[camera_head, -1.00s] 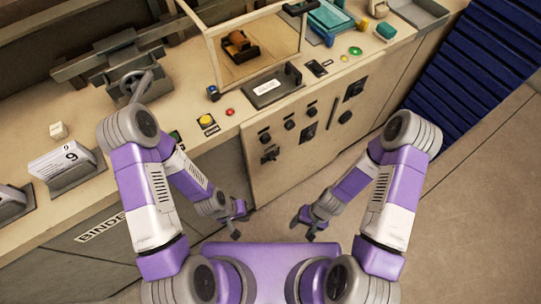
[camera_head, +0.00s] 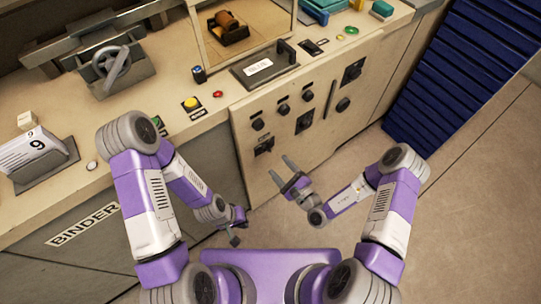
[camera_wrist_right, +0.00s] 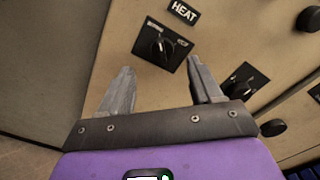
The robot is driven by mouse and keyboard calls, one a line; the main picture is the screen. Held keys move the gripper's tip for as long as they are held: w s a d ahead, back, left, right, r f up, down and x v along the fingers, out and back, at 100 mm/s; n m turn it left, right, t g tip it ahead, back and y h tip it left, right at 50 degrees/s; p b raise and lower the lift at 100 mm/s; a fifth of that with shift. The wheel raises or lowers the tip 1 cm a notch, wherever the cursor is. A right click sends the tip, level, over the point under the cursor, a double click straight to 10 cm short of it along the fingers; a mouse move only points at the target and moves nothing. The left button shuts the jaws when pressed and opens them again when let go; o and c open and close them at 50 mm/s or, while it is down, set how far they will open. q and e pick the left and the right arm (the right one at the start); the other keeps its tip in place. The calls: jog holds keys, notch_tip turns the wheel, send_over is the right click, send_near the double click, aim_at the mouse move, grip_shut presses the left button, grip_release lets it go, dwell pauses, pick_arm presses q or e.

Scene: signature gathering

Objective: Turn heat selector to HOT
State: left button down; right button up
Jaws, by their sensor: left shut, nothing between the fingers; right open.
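The heat selector is a dark knob on a black plate on the cabinet front, (camera_wrist_right: 163,45) in the right wrist view, with a HEAT label (camera_wrist_right: 184,12) above it. In the head view it appears to be the lower-left dark switch (camera_head: 264,146). My right gripper (camera_head: 281,167) is open and empty, its fingers pointing at the panel just below this switch. In the right wrist view the selector sits beyond and between the fingertips (camera_wrist_right: 160,66), apart from them. The knob's exact setting is too small to read. My left gripper (camera_head: 237,226) is shut and empty, low beside the cabinet.
Another black-plated knob (camera_wrist_right: 244,86) lies right of the right finger. Several more knobs and a slot (camera_head: 330,100) fill the panel. The counter above holds a yellow button (camera_head: 191,103) and a tray (camera_head: 262,68). A blue slatted unit (camera_head: 455,80) stands at right.

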aim_at(268, 148)
jog(key=b+x, duration=0.1)
jog(key=x, duration=0.6)
jog(key=shift+w+b, duration=0.25)
jog(key=shift+b, duration=0.1)
jog(key=c, duration=1)
jog(key=shift+d+r+m+p, duration=0.1)
jog(key=shift+r+m+p, duration=0.1)
jog(key=shift+m+p, duration=1.6)
jog(key=m+p, duration=0.2)
jog(key=m, duration=0.1)
jog(key=shift+w+d+m, duration=0.1)
jog(key=shift+m, duration=0.3)
jog(key=m+p, duration=0.2)
jog(key=m, duration=0.2)
jog(key=shift+w+d+f, duration=0.1)
jog(key=m+p, duration=0.1)
jog(key=m, duration=0.3)
jog(key=shift+d+f+m, duration=0.1)
jog(key=shift+f+m, duration=0.05)
jog(key=shift+m, duration=0.15)
